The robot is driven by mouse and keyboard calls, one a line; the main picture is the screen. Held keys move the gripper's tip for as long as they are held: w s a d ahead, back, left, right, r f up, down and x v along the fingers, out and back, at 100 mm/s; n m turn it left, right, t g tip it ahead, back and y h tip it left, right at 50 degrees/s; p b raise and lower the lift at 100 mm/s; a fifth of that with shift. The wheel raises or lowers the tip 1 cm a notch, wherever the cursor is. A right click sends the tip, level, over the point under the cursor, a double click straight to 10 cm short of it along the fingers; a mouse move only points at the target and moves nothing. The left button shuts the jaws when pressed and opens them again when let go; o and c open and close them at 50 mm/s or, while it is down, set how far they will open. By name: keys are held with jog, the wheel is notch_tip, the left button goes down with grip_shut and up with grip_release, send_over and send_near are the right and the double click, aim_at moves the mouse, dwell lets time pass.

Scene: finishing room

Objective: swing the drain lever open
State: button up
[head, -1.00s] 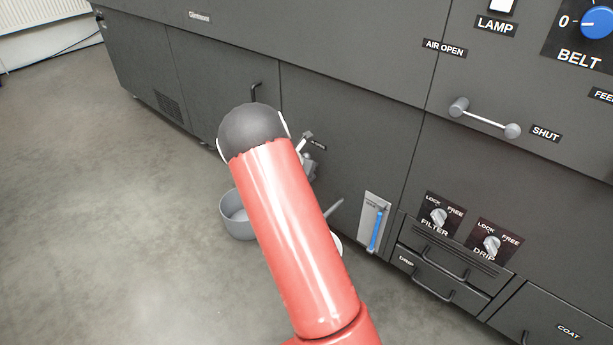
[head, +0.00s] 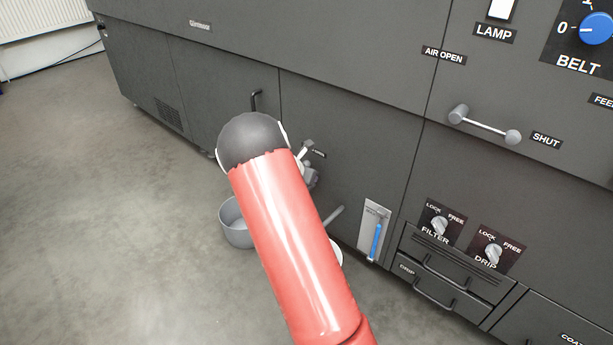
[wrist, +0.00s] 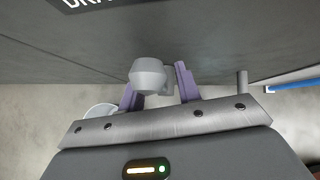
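The drain lever (head: 307,147) sits low on the dark machine front, beside a small label. My red arm partly hides it and its valve body in the head view. In the wrist view a grey rounded knob (wrist: 148,75), which looks like the lever's end, lies between my two purple fingers, under a label (wrist: 84,2) cut off at the top edge. My gripper (wrist: 160,92) is open around it. The left finger is close to the knob, and a gap shows at the right finger. I cannot tell whether either touches.
A grey pot (head: 234,228) stands on the floor below, partly behind my arm. A blue gauge (head: 376,240), the filter knob (head: 439,224), the drip knob (head: 493,253) and drawer handles lie to the right. An air lever (head: 485,125) is above. Floor at left is clear.

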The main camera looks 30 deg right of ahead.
jog(key=p+v, duration=0.1)
jog(key=v, duration=0.6)
jog(key=shift+s+a+r, duration=0.2)
jog(key=shift+r, duration=0.1)
